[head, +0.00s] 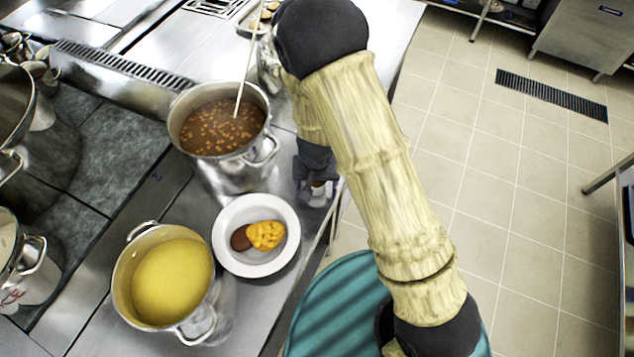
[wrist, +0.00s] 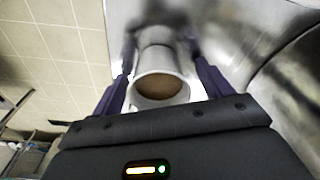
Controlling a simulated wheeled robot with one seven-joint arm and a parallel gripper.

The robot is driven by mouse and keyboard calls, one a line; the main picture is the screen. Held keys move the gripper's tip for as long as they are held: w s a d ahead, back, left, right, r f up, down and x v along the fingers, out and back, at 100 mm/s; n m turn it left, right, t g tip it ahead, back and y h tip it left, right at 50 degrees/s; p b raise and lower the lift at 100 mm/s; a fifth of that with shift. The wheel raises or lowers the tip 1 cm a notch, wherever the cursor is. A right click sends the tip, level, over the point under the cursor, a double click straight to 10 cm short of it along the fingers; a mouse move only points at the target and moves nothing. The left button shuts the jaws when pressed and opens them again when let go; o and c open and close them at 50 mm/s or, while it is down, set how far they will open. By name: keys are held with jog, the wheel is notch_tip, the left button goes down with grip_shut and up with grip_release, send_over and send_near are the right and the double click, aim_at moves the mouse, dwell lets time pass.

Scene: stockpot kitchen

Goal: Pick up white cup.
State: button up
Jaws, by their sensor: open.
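The white cup (wrist: 184,94) shows in the middle of the wrist view, with its round rim facing the camera and a brown inside. My gripper (wrist: 160,52) is open, with one purple finger on each side of the cup. I cannot tell whether either finger touches it. In the head view my gripper (head: 314,180) is low at the counter's right edge, beside the bean pot. A small white part of the cup (head: 319,191) shows there; the rest is hidden by my gripper and arm.
A steel pot of beans (head: 232,180) with a ladle stands left of my gripper. A white plate of food (head: 226,256) and a pot of yellow soup (head: 130,307) are nearer. Open tiled floor (head: 500,200) lies to the right.

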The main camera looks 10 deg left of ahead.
aim_at(317, 186)
jog(key=shift+s, duration=0.2)
jog(key=shift+w, duration=0.1)
jog(key=c, duration=1.2)
jog(key=shift+o, duration=0.2)
notch_tip(317, 186, up, 10)
jog(key=p, duration=0.2)
